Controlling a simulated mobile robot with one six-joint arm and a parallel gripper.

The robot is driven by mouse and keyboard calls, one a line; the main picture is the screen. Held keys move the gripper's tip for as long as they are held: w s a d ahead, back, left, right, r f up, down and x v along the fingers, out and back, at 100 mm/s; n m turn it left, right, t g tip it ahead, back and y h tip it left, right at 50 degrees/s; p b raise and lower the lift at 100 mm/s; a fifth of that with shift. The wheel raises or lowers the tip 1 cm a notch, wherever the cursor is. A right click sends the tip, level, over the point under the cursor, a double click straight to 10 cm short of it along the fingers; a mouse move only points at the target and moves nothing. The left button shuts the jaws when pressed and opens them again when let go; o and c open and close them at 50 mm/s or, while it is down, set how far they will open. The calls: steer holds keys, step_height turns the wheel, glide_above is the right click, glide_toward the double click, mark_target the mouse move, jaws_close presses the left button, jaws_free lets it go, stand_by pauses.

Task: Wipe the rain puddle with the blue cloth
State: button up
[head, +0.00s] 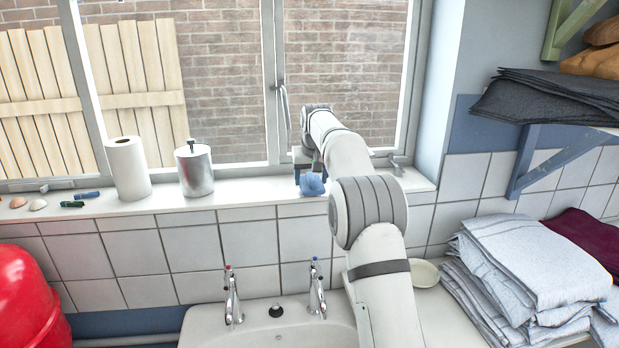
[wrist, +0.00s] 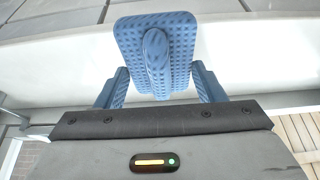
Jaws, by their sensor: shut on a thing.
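The blue cloth (head: 312,184) is a bunched, textured piece at the windowsill (head: 245,199), near its front edge below the window. In the wrist view the cloth (wrist: 180,32) shows as a flat blue pad with a raised fold in the middle. In the head view my gripper (head: 308,166) is partly hidden by my arm. The cloth is at sill height; whether it presses on the surface I cannot tell. I cannot make out the rain puddle in either view.
On the sill left of the cloth stand a metal canister (head: 195,168) and a paper roll (head: 127,168). Markers (head: 86,195) and shells (head: 38,205) lie farther left. A window handle (head: 284,105) hangs above. Below are sink taps (head: 232,298); folded linen (head: 530,265) is at right.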

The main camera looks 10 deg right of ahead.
mark_target(310, 172)
steer(key=shift+f+b, duration=0.55)
steer(key=shift+f, duration=0.45)
steer(key=shift+r, duration=0.1)
steer(key=shift+w+r+p, duration=0.2)
steer(key=shift+w+p, duration=0.1)
steer(key=shift+p, duration=0.6)
steer(key=w+p, duration=0.2)
steer(key=p, duration=0.2)
steer(key=shift+w, duration=0.25)
steer(key=shift+w+f+p, duration=0.2)
steer(key=shift+w+p, duration=0.05)
steer(key=shift+p, duration=0.3)
steer(key=shift+w+p, duration=0.75)
steer(key=shift+w, duration=0.2)
steer(key=shift+w+f, duration=0.15)
steer(key=shift+w, duration=0.55)
